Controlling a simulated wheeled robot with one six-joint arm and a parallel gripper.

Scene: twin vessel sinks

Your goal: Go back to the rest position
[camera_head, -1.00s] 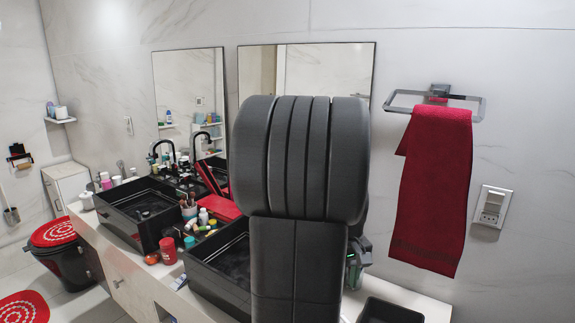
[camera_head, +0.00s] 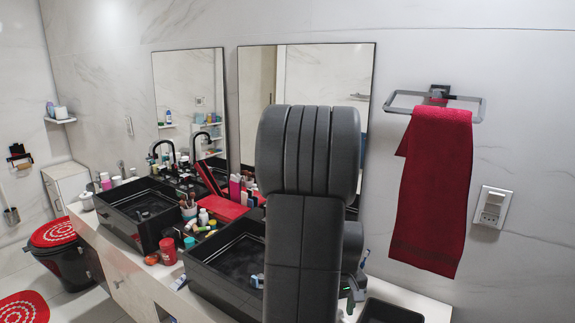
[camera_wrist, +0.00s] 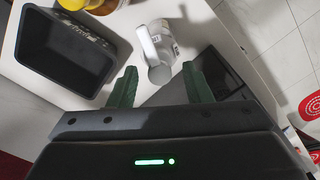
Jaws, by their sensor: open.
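My gripper (camera_wrist: 159,68) is in the wrist view with its two green fingers spread apart and nothing held between them. Past the fingertips a pale grey and white object (camera_wrist: 160,72) with a curved side piece lies over the light counter; I cannot tell what it is. In the head view my arm stands upright before the counter and hides most of the gripper, of which a dark part shows low at its right side.
Two black vessel sinks (camera_head: 138,213) (camera_head: 205,284) stand on the white counter (camera_head: 133,265), with bottles and a red box (camera_head: 222,206) between them. A black tray (camera_head: 388,312) sits at the right end. A red towel (camera_head: 431,190) hangs on the wall.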

